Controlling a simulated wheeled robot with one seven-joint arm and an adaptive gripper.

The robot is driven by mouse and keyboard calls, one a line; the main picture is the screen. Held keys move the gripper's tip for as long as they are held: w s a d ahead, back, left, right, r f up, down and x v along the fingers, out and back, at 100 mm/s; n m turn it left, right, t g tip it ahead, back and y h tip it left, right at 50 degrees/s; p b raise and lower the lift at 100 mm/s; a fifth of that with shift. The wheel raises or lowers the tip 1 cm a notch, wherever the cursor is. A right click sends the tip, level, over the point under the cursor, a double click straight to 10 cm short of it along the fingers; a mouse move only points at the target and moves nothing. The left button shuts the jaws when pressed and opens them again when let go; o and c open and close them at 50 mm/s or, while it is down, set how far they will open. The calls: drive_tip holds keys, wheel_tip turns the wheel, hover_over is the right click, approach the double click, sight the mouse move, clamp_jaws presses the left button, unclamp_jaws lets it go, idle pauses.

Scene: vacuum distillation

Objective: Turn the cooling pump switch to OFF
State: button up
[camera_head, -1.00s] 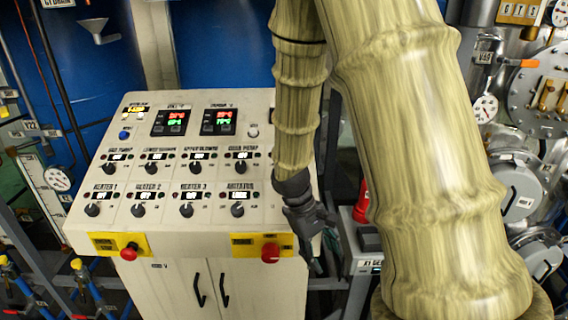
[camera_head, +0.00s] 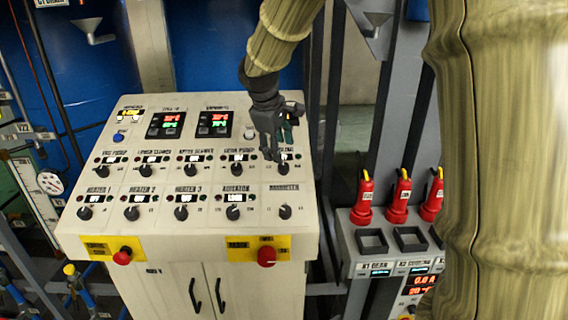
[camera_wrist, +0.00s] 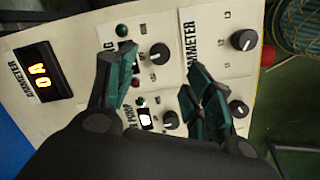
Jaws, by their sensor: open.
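The control panel (camera_head: 75,225) is a slanted cream console with two rows of black knobs. The knob at the right end of its upper row (camera_head: 283,168) is partly covered by my gripper. Its label is mostly hidden; in the wrist view a label ending in "NG" stands beside this knob (camera_wrist: 160,54). My gripper (camera_head: 272,155) points down at it, and its fingers are spread and empty. In the wrist view the gripper (camera_wrist: 160,74) has the knob between and slightly beyond its fingertips. I cannot tell whether they touch the panel. The knob's setting is unclear.
A pump knob (camera_wrist: 168,120) and a lower-row knob (camera_wrist: 243,40) are close to the fingers. Red stop buttons (camera_head: 122,256) (camera_head: 267,256) sit on the panel's front. Red-topped tools (camera_head: 363,197) stand on a grey unit to the right.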

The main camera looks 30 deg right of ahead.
sight(284, 166)
drive_tip(key=shift+p+x, duration=1.25)
drive_tip(key=shift+x, duration=2.7)
drive_tip(key=shift+c, duration=0.3)
